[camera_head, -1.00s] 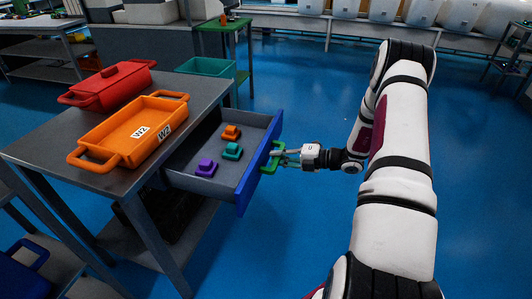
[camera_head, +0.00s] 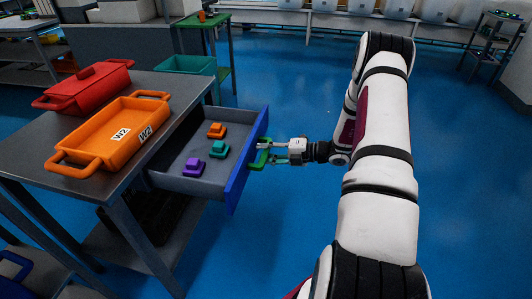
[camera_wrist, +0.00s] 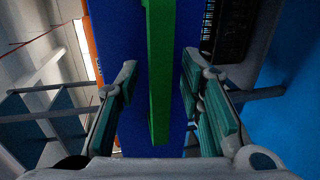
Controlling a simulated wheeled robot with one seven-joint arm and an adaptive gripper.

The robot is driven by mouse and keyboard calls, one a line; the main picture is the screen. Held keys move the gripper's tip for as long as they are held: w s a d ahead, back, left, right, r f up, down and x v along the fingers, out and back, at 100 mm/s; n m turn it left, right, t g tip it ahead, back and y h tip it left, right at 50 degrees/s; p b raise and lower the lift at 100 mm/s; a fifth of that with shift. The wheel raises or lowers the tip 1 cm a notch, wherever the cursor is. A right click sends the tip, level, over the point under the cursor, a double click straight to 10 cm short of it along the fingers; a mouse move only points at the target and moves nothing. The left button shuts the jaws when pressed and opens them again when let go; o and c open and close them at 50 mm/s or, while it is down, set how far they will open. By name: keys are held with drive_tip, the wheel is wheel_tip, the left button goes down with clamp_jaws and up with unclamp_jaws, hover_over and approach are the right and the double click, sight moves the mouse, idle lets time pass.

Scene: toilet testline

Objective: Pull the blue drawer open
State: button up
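The blue drawer (camera_head: 248,165) is pulled out from under the grey table, with its inside in view. Its green handle (camera_head: 263,153) is on the outer face and shows as a green bar in the wrist view (camera_wrist: 160,75). My gripper (camera_head: 270,152) is at the handle. In the wrist view my gripper's fingers (camera_wrist: 158,95) stand apart on either side of the green bar, with a blue gap showing on each side. The drawer holds an orange block (camera_head: 216,130), a teal block (camera_head: 219,149) and a purple block (camera_head: 194,167).
A teal crate (camera_head: 187,66) and a green table (camera_head: 205,20) stand behind. The blue floor (camera_head: 300,235) is free to the drawer's right.

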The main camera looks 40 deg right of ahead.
drive_tip(key=v, duration=1.2)
